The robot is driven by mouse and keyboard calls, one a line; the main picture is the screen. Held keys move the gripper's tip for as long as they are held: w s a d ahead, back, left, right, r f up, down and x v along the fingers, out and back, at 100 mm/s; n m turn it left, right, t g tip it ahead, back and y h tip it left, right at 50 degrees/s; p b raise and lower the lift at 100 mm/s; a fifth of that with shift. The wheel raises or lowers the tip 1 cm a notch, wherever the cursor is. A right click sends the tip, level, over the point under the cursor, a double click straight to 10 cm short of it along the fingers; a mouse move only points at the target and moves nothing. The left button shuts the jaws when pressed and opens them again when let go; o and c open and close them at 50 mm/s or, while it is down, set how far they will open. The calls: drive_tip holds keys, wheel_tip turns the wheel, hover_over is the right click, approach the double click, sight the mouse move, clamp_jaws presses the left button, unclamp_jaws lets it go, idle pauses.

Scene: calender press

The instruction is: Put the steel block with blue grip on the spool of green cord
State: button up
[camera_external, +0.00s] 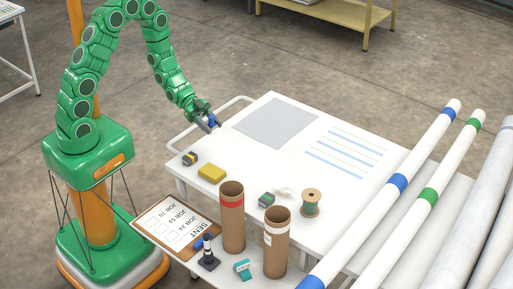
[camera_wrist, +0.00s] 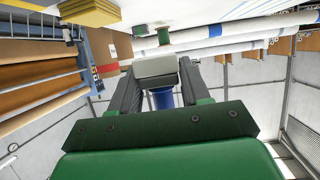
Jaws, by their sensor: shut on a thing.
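My gripper (camera_external: 209,122) is above the far left corner of the white table. In the wrist view my gripper (camera_wrist: 160,82) is shut on the steel block with blue grip (camera_wrist: 157,68). The pale steel face sits at the fingertips and the blue grip shows between the fingers. In the external view only a small blue part of the block (camera_external: 212,120) shows at the fingers. The spool of green cord (camera_external: 311,203) stands upright on the table's right part, well apart from my gripper. The spool also shows in the wrist view (camera_wrist: 164,38), beyond the block.
A yellow block (camera_external: 212,173) and a small dark tool (camera_external: 190,158) lie at the table's left. A small green-grey block (camera_external: 265,199) is left of the spool. Two cardboard tubes (camera_external: 232,222) (camera_external: 277,245) stand in front. Long white rolls (camera_external: 395,190) lie at right.

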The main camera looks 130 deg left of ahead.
drive_tip(key=w+a+r+m+h, duration=0.1)
drive_tip(key=w+r+m+h, duration=0.1)
drive_tip(key=w, duration=0.7)
drive_tip(key=w+a+r+m+h, duration=0.2)
drive_tip(key=w, duration=0.7)
drive_tip(key=w+d+r+m+g+h, duration=0.2)
drive_tip(key=w+d+r, duration=0.3)
drive_tip(key=w, duration=0.4)
drive_tip(key=w+d+r+m+g+h, duration=0.2)
drive_tip(key=w+d, duration=0.5)
drive_tip(key=w, duration=0.1)
hover_over(311, 193)
drive_tip(key=shift+h, duration=0.3)
drive_tip(key=shift+s+d+f, duration=0.1)
drive_tip(key=shift+f, duration=2.2)
drive_tip(key=shift+s+f, duration=0.1)
drive_tip(key=shift+f, duration=2.15)
drive_tip(key=shift+f, duration=0.1)
drive_tip(key=shift+w+f, duration=0.1)
drive_tip(key=shift+w, duration=0.05)
drive_tip(key=shift+f, duration=1.6)
